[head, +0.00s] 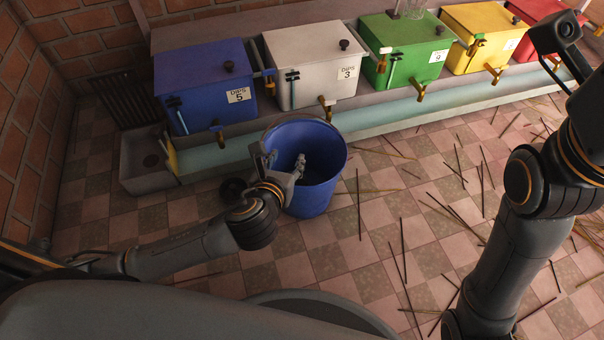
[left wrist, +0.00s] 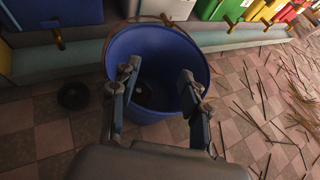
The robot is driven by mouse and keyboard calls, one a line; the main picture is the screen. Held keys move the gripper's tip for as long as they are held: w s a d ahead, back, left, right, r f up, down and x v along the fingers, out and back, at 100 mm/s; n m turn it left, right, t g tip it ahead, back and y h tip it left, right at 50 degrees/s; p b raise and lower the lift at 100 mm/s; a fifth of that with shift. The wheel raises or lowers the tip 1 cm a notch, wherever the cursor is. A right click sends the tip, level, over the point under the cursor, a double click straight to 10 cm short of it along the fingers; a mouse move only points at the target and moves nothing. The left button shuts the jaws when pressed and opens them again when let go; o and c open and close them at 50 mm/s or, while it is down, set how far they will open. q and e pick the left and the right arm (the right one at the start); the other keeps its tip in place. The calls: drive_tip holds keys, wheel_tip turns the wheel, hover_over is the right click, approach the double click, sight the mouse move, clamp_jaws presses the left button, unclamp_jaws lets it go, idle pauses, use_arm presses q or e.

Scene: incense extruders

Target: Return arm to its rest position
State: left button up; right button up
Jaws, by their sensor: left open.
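My left gripper (head: 285,170) is open over the near rim of a blue bucket (head: 318,192) that stands on the tiled floor. In the left wrist view the two fingers (left wrist: 158,90) are spread apart above the mouth of the blue bucket (left wrist: 150,45), with nothing between them. A dark spot shows at the bottom of the bucket, too unclear to name.
A row of blue (head: 203,88), white (head: 315,62), green (head: 407,48), yellow (head: 483,38) and red boxes with taps stands behind a trough (head: 400,115). Incense sticks (head: 455,215) litter the floor at right. A dark round object (head: 232,190) lies left of the bucket.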

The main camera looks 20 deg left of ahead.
use_arm(q)
drive_tip(key=shift+v, duration=0.9)
